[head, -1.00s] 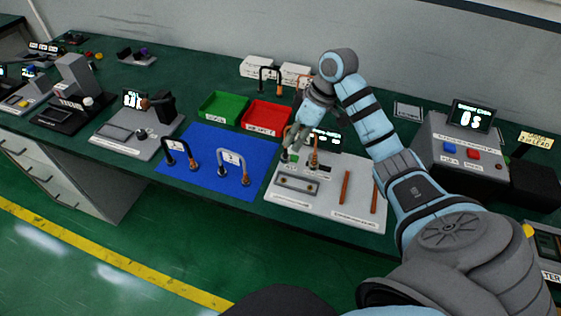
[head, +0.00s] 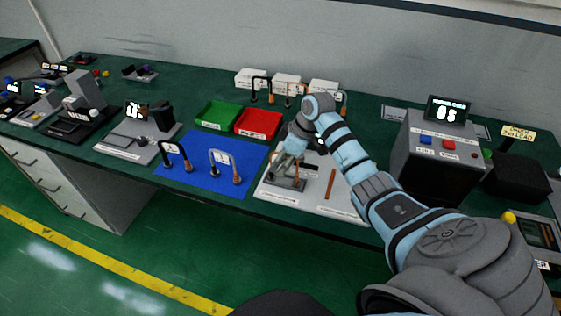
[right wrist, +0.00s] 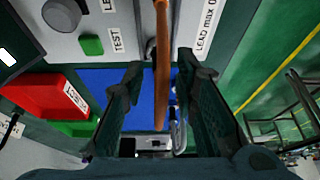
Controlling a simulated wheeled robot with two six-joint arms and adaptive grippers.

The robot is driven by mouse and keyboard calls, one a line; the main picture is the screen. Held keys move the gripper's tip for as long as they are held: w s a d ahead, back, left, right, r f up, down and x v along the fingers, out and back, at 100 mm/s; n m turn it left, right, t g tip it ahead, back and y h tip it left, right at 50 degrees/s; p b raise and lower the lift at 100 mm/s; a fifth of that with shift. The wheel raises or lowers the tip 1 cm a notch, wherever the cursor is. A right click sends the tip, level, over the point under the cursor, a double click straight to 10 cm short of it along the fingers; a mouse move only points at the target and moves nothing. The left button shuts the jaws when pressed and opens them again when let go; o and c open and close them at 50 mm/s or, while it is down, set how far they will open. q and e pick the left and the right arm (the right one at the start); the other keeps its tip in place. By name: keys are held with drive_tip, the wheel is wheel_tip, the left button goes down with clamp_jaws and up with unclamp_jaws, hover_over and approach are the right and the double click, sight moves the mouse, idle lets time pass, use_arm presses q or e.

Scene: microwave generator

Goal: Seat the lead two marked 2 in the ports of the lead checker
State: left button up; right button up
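The lead checker (head: 345,208) is a light grey panel right of the blue mat. In the right wrist view the lead's copper bar (right wrist: 161,60) runs between the two fingers of my right gripper (right wrist: 158,68), with gaps on both sides. The fingers are open around it. Its mark does not show, and I cannot tell how deep its ends sit. A black lead (head: 172,148) and a grey lead (head: 222,157) stand on the mat; their labels are too small to read surely.
The blue mat (head: 200,185) lies left of the checker. Green (head: 217,115) and red (head: 258,122) trays stand behind. Another copper bar (head: 331,185) is on the checker, beside my forearm. A grey control box (head: 440,150) stands to the right.

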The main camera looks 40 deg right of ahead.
drive_tip(key=p+v, duration=0.1)
drive_tip(key=v, duration=1)
drive_tip(key=shift+r, duration=0.45)
drive_tip(key=shift+d, duration=0.1)
